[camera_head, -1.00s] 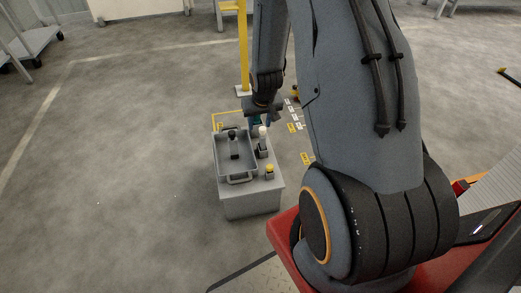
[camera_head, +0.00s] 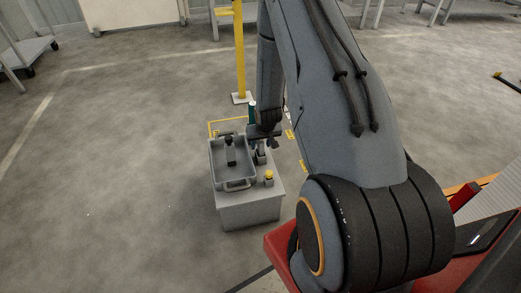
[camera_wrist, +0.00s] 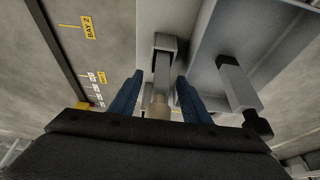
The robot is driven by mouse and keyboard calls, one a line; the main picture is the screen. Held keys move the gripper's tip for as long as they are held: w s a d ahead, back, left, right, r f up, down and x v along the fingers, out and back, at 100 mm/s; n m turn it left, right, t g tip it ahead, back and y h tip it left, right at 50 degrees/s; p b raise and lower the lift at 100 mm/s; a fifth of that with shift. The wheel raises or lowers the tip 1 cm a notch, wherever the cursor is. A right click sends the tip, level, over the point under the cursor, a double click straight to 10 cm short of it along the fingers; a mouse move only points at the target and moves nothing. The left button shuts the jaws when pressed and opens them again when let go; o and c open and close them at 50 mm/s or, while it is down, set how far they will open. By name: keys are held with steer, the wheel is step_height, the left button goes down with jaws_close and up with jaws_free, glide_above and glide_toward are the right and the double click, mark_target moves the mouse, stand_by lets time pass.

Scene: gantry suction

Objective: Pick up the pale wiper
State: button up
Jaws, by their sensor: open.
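The pale wiper (camera_wrist: 159,108), a light grey stem with a beige-white end, stands in a dark holder (camera_wrist: 165,42) on the grey stand. In the wrist view it lies between the two blue fingers of my gripper (camera_wrist: 158,82), which are open with a gap on each side. Whether a finger touches it cannot be told. In the head view my gripper (camera_head: 263,137) is over the holder's spot and hides the wiper's top.
A grey tray (camera_head: 249,179) on the stand (camera_head: 250,213) holds a dark-ended wiper (camera_head: 230,150), also in the wrist view (camera_wrist: 240,85). A yellow-topped item (camera_head: 269,175) stands at the front right. A yellow post (camera_head: 240,60) rises behind; floor to the left is clear.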

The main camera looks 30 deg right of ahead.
steer(key=shift+w+f, duration=0.1)
steer(key=shift+f, duration=0.15)
jaws_close()
